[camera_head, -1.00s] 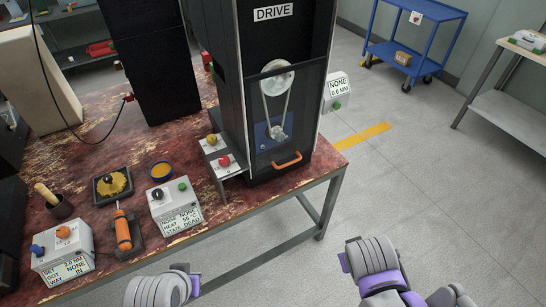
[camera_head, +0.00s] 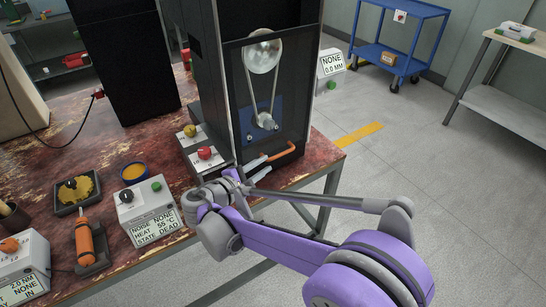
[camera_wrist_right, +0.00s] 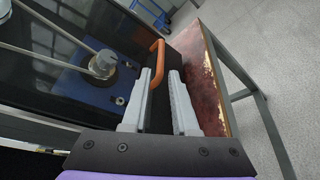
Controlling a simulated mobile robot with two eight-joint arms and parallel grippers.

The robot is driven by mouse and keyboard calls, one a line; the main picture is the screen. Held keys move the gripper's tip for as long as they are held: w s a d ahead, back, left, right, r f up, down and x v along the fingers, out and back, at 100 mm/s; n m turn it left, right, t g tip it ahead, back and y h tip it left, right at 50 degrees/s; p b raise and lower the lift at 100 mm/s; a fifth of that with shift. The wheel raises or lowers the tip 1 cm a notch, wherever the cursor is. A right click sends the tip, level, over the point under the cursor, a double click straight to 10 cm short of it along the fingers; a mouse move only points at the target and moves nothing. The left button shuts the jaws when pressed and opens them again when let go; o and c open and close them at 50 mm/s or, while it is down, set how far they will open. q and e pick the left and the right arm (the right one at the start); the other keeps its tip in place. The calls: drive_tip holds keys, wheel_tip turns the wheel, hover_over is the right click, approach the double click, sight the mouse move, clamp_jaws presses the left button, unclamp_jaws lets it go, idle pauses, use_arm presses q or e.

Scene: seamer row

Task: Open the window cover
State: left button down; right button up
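The window cover (camera_head: 288,95) is a dark see-through panel on the front of the tall black machine; it looks closed, with a pulley and belt behind it. Its orange handle (camera_head: 282,152) sits at the cover's lower edge. My right gripper (camera_head: 262,168) is at the left end of the handle. In the right wrist view the gripper (camera_wrist_right: 161,72) has its two grey fingers apart, and the orange handle (camera_wrist_right: 158,52) lies at and just beyond the gap between their tips. Whether a finger touches the handle is unclear. My left gripper is out of view.
The worn red table (camera_head: 100,150) carries a control box with red and yellow knobs (camera_head: 205,155), a gauge box (camera_head: 148,212) and an orange-handled tool (camera_head: 86,240) left of my arm. A blue cart (camera_head: 400,50) and grey bench (camera_head: 500,95) stand right, beyond open floor.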

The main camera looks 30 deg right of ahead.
sight(279, 155)
drive_tip(key=b+x, duration=0.1)
drive_tip(key=x, duration=0.7)
drive_tip(key=shift+w+d+f, duration=0.1)
drive_tip(key=shift+d, duration=0.1)
clamp_jaws()
idle(1.1)
